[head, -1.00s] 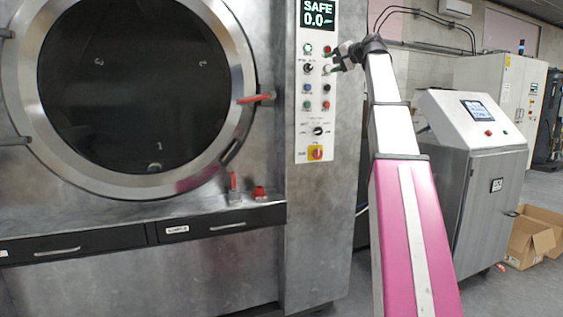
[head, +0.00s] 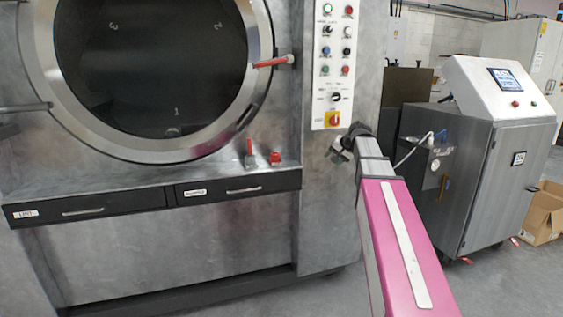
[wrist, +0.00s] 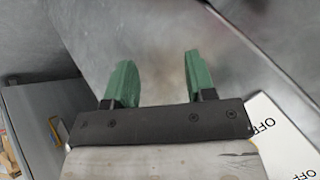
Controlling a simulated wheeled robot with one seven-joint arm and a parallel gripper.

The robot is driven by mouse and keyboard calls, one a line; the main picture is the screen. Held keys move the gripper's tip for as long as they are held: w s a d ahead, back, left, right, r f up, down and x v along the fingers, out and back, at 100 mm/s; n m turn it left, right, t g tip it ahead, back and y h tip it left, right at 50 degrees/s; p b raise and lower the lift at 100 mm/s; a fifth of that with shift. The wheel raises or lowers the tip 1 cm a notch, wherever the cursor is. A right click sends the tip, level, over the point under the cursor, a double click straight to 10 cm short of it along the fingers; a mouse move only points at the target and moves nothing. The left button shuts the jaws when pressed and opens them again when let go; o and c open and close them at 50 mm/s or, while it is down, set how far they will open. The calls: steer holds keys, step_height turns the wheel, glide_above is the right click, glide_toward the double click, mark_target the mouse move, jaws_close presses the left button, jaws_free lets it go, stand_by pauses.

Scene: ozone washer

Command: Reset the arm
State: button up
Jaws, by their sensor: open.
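My gripper (head: 341,148) is in front of the washer's right column, just below the red and yellow switch at the bottom of the control panel (head: 336,62). In the wrist view my gripper (wrist: 157,82) shows two green fingers spread apart with nothing between them. It is open and empty. The wrist view shows bare grey metal beyond the fingers and the edge of the white panel (wrist: 270,130) with "OFF" lettering at lower right. My arm reaches up from the lower right of the head view.
The washer's round door (head: 150,70) has a red handle (head: 272,62) sticking out. Two drawers (head: 240,190) lie below it. A grey cabinet with a screen (head: 490,150) stands at right, beside a cardboard box (head: 541,215). Floor shows between washer and cabinet.

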steer(key=s+a+f+n+g+h, duration=0.1)
steer(key=s+f+n+g+h, duration=0.1)
steer(key=s+f, duration=1.2)
steer(key=s+a+f+n+g+h, duration=0.1)
steer(key=s+f+n+g+h, duration=0.1)
steer(key=s+f, duration=1.2)
step_height(320, 180, down, 8)
steer(key=g+h, duration=0.1)
steer(key=g, duration=0.1)
steer(key=shift+a+f+g, duration=0.15)
steer(key=shift+a+g, duration=0.2)
steer(key=shift+g, duration=0.05)
steer(key=shift+o, duration=0.4)
